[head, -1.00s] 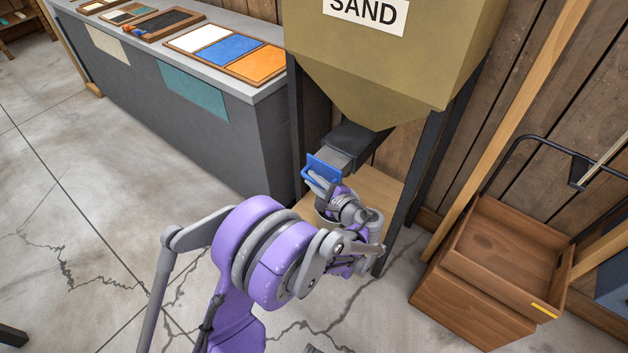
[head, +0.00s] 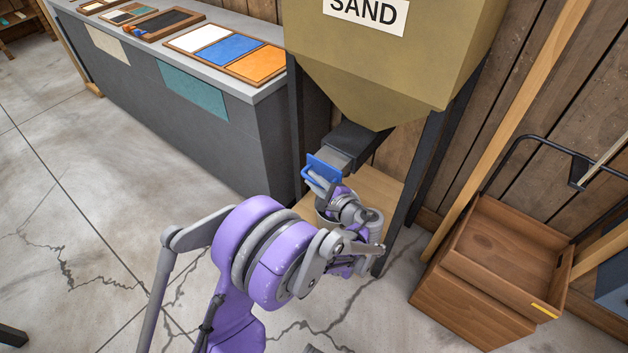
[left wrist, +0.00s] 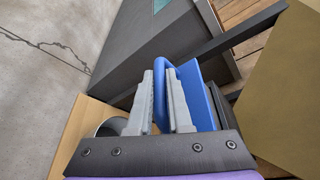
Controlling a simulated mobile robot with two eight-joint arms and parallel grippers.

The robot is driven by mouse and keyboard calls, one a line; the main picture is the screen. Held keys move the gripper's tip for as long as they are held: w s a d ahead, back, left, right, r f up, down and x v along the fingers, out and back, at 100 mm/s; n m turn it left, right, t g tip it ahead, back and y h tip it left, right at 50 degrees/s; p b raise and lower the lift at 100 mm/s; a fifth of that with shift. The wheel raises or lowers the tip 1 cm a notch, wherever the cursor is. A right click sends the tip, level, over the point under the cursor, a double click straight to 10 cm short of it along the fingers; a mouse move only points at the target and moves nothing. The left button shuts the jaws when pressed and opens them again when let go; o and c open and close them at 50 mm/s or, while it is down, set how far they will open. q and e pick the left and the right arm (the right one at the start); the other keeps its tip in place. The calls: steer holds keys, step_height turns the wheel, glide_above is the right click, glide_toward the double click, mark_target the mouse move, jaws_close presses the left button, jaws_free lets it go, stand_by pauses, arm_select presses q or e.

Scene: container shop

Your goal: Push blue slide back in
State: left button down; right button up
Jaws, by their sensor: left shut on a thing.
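The blue slide handle (head: 324,167) is at the front of a grey slide plate (head: 341,152). The plate sticks out of a dark housing (head: 360,138) under the SAND hopper (head: 395,80). My left gripper (head: 318,182) is at the handle's near side. In the left wrist view, its two grey fingers (left wrist: 164,85) are closed around the blue handle's bar (left wrist: 188,72). The blue panel stands just right of the fingers. My right gripper is in neither view.
A grey bucket (left wrist: 112,126), partly hidden by my gripper, stands on a wooden board (head: 378,190) below the outlet. Dark hopper legs (head: 297,130) flank it. A grey counter (head: 220,135) with colour samples is at left, a wooden cart (head: 500,260) at right. Floor at left is clear.

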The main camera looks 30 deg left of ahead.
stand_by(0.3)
arm_select(q)
steer(key=w, duration=0.6)
steer(key=shift+w+d, duration=0.3)
steer(key=shift+w, duration=0.35)
steer(key=c, duration=0.8)
jaws_free()
steer(key=shift+w, duration=0.15)
steer(key=shift+c, duration=0.2)
steer(key=p+v, duration=0.1)
steer(key=v, duration=1)
